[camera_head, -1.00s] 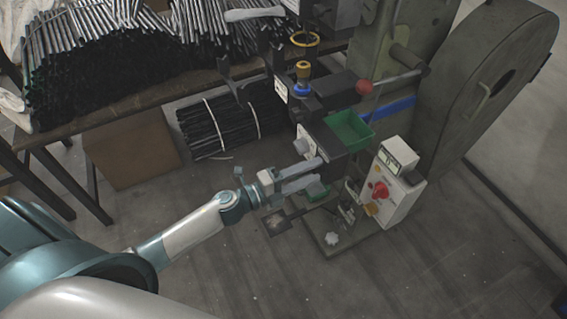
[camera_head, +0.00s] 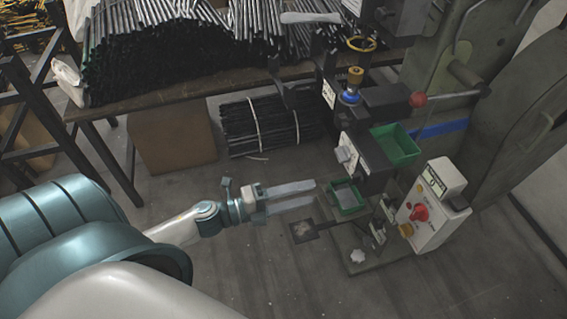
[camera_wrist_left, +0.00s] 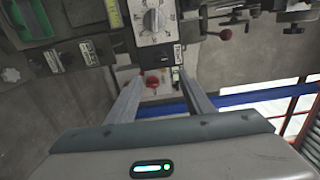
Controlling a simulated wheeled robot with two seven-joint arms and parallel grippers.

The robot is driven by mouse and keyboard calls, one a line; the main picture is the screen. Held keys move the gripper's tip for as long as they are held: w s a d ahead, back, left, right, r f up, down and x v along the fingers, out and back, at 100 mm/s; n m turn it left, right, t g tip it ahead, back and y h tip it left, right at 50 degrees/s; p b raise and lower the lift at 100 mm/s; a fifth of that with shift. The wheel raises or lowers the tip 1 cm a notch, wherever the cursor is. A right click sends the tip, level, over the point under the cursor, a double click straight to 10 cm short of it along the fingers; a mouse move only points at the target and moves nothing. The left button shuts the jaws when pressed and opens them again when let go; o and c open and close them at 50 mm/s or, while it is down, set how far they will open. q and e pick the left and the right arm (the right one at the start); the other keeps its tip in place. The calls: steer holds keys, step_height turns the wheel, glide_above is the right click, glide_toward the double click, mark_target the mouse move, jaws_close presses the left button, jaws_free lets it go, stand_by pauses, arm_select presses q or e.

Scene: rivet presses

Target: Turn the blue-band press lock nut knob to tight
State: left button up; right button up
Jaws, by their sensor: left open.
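The blue-band press stands right of centre in the head view, with a blue stripe (camera_head: 440,129) on its body. A grey knob on a white plate (camera_head: 345,152) is on its front; it also shows as a dial knob with scale marks at the top of the wrist view (camera_wrist_left: 154,20). A brass knob (camera_head: 355,75) sits above a blue ring (camera_head: 349,97) higher up. I cannot tell which is the lock nut, nor read its setting. My left gripper (camera_head: 314,194) is open and empty, below and left of the plate, apart from it. My right gripper is not in view.
A green bin (camera_head: 394,145) and a lower green tray (camera_head: 347,198) are on the press. A white control box (camera_head: 432,208) with a red knob (camera_head: 420,212) stands to the right. A red-ball lever (camera_head: 418,100) sticks out. A rod-laden table (camera_head: 200,88) is behind; floor at left front is clear.

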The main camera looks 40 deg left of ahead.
arm_select(q)
steer(key=shift+b+v, duration=0.4)
steer(key=shift+v, duration=1.9)
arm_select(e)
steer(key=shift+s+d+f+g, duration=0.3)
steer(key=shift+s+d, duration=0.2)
arm_select(q)
steer(key=s+a+f+n+g+y+p, duration=0.15)
steer(key=f+n+y, duration=0.5)
steer(key=f, duration=0.65)
steer(key=a+f+n+y, duration=0.3)
steer(key=f+n, duration=0.7)
steer(key=f, duration=0.4)
steer(key=s+d+f+n+g, duration=0.3)
steer(key=s+d+f, duration=0.3)
steer(key=f, duration=0.3)
steer(key=s+d+f+n+g, duration=0.4)
steer(key=s+d+f, duration=0.2)
steer(key=s+f, duration=0.2)
steer(key=shift+d+f, duration=0.15)
steer(key=shift+f, duration=0.6)
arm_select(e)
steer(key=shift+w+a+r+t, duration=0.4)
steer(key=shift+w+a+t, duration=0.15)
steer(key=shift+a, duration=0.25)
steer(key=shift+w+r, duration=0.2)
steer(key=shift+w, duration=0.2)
